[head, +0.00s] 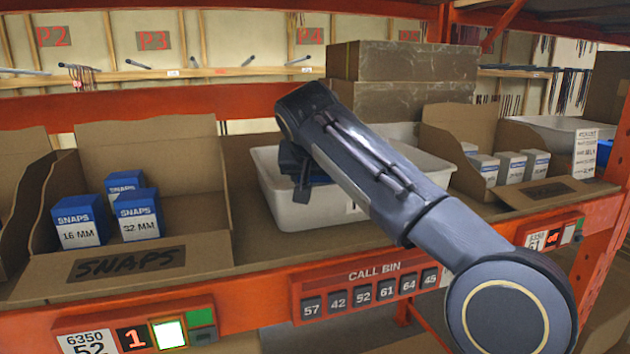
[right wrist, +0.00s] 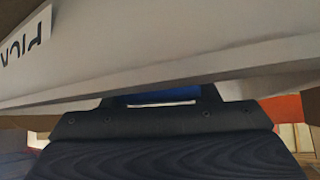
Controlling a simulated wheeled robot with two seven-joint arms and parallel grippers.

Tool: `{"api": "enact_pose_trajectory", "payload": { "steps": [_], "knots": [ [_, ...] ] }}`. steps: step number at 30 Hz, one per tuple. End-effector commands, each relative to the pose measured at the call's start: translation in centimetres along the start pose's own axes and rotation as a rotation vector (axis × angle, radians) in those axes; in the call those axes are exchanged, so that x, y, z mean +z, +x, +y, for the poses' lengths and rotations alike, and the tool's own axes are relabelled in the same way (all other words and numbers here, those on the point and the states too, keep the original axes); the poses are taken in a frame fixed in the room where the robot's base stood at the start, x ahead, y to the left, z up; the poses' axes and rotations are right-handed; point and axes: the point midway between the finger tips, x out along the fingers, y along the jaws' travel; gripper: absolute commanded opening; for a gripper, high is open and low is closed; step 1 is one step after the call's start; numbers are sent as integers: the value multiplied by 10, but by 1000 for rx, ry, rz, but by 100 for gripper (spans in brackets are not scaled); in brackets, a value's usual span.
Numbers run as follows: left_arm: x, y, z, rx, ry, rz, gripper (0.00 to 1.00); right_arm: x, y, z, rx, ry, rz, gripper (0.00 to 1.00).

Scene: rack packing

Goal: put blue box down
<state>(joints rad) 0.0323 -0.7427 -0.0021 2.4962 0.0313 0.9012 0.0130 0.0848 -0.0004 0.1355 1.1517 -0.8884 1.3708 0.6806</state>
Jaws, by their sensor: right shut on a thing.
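My right arm reaches over the white bin (head: 318,212) on the shelf. My right gripper (head: 302,178) is at the bin's left part, with its fingers low inside the rim. It is shut on a blue box (right wrist: 155,97), of which only a thin blue strip shows between the fingers in the right wrist view. The rest of that box is hidden by the gripper and the bin wall. The bin's pale wall (right wrist: 190,50) fills the upper part of the right wrist view, close to the gripper. My left gripper is not in view.
A cardboard SNAPS carton (head: 200,260) with several blue boxes stands left of the bin. Another carton (head: 455,128) with white boxes stands to the right. Brown boxes (head: 405,62) are stacked behind the bin. An orange shelf beam (head: 250,320) runs along the front.

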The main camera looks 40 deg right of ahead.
Motion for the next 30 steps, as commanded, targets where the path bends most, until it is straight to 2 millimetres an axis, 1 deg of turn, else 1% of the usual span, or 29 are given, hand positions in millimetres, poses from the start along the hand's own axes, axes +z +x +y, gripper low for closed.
{"api": "enact_pose_trajectory", "payload": {
  "steps": [1, 2, 6, 7, 15, 17, 19, 23, 30],
  "knots": [
    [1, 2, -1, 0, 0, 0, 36, 2, 2, 0, 0, 0, 1, 24],
    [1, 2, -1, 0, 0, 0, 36, 2, 2, 0, 0, 0, 0, 56],
    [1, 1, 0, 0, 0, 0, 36, 1, 1, 0, 0, 0, 0, 74],
    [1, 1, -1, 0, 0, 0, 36, 1, 1, 0, 0, 0, 0, 76],
    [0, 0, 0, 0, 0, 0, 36, 0, 0, 0, 0, 0, 0, 76],
    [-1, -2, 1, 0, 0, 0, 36, -2, -3, 0, 0, 0, 0, 76],
    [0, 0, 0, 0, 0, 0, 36, -1, -9, -1, -3, 0, 2, 76],
    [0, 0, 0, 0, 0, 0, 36, -1, -32, -1, -5, 1, 4, 76],
    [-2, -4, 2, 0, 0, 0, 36, -2, -85, -1, -5, 0, 2, 76]
  ]
}}
